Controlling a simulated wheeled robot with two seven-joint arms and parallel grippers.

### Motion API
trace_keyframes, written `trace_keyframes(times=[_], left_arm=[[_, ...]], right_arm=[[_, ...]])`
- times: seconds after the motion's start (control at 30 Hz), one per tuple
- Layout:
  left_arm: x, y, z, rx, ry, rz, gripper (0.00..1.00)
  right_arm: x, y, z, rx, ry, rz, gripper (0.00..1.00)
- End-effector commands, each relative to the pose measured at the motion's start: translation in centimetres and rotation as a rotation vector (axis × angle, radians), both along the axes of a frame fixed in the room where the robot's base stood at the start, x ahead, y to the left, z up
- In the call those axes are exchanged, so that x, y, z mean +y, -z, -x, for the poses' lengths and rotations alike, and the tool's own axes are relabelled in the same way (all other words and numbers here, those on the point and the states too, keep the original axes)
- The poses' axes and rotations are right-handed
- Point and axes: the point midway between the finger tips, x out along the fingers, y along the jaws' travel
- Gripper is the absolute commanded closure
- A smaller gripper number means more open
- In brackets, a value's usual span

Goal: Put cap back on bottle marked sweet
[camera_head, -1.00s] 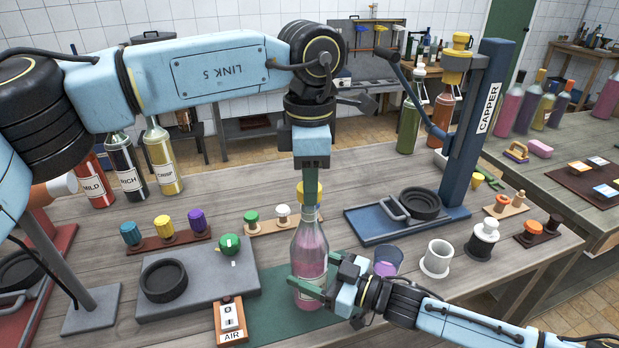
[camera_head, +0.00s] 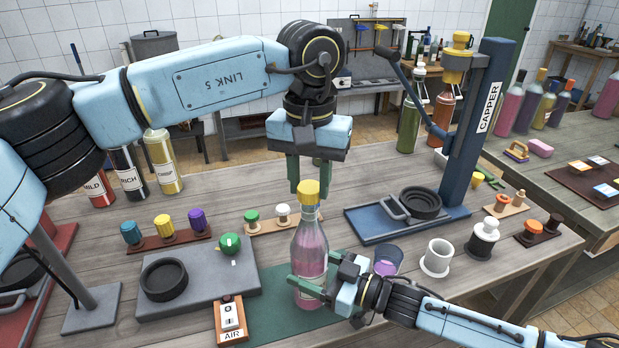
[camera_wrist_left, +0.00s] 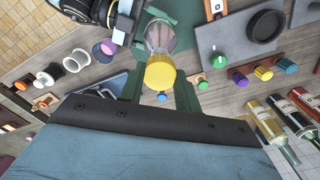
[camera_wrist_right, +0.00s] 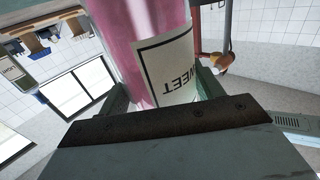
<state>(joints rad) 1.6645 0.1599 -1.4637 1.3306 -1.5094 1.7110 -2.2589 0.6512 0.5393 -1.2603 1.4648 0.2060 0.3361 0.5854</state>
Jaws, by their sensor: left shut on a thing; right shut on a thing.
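The pink bottle (camera_head: 309,245) stands upright on the green mat (camera_head: 275,318). Its label, partly hidden, reads "...WEET" in the right wrist view (camera_wrist_right: 170,70). A yellow cap (camera_head: 309,191) sits at the top of the bottle's neck and looks level. My left gripper (camera_head: 308,184) points down from above, shut on the cap, with a finger on either side. The cap also shows between these fingers in the left wrist view (camera_wrist_left: 160,73). My right gripper (camera_head: 319,277) is shut on the bottle's body from the right.
A cup of purple liquid (camera_head: 387,260) and a white cup (camera_head: 437,258) stand right of the bottle. A blue capper (camera_head: 470,130) stands behind. A grey plate with a green knob (camera_head: 200,275) and an AIR switch (camera_head: 230,318) lie left. Cap racks (camera_head: 168,240) stand behind these.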

Motion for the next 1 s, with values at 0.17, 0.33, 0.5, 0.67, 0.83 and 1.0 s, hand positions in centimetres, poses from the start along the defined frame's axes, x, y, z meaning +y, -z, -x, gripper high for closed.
trace_keyframes(times=[0.17,0.33,0.5,0.67,0.83,1.0], left_arm=[[0.10,-0.01,-0.06,0.000,0.326,-0.001,0.88],[0.10,-0.01,-0.08,0.000,0.541,-0.001,0.88],[0.11,-0.01,-0.10,0.000,0.610,-0.001,0.88],[0.11,-0.01,-0.11,-0.002,0.609,-0.002,0.88],[0.11,-0.01,-0.11,-0.002,0.608,-0.002,0.56],[0.07,0.01,-0.07,0.000,0.608,-0.001,0.46]], right_arm=[[-0.10,0.08,-0.02,0.002,0.001,0.001,0.98],[-0.10,0.08,-0.02,0.002,0.001,0.001,0.98],[-0.11,0.08,-0.01,0.002,0.001,0.001,0.98],[-0.11,0.08,-0.01,0.002,0.001,0.001,0.98],[-0.11,0.09,-0.01,0.002,0.001,0.001,0.98],[-0.09,0.09,-0.01,0.002,0.001,0.001,0.98]])
